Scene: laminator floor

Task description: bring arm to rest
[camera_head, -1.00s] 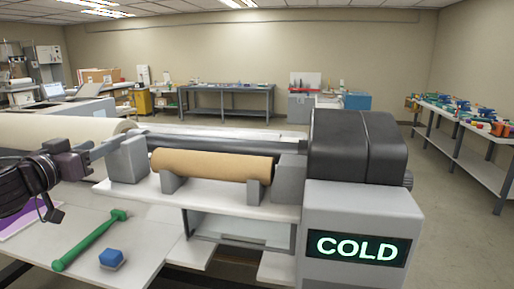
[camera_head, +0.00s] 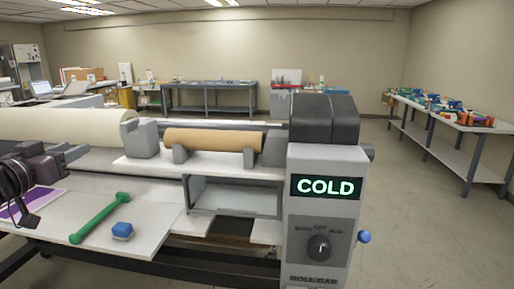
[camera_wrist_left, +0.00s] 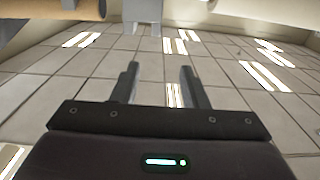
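My left gripper (camera_head: 74,152) comes in from the left edge of the head view, in front of the large white roll and above the left part of the machine's front table. In the left wrist view its two fingers (camera_wrist_left: 162,88) stand apart with nothing between them, and the tiled floor shows beyond. My right gripper is in neither view.
The laminator (camera_head: 325,165) reads COLD and has a dial below. A brown roll (camera_head: 213,140) rests on its supports. Floor is clear at right.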

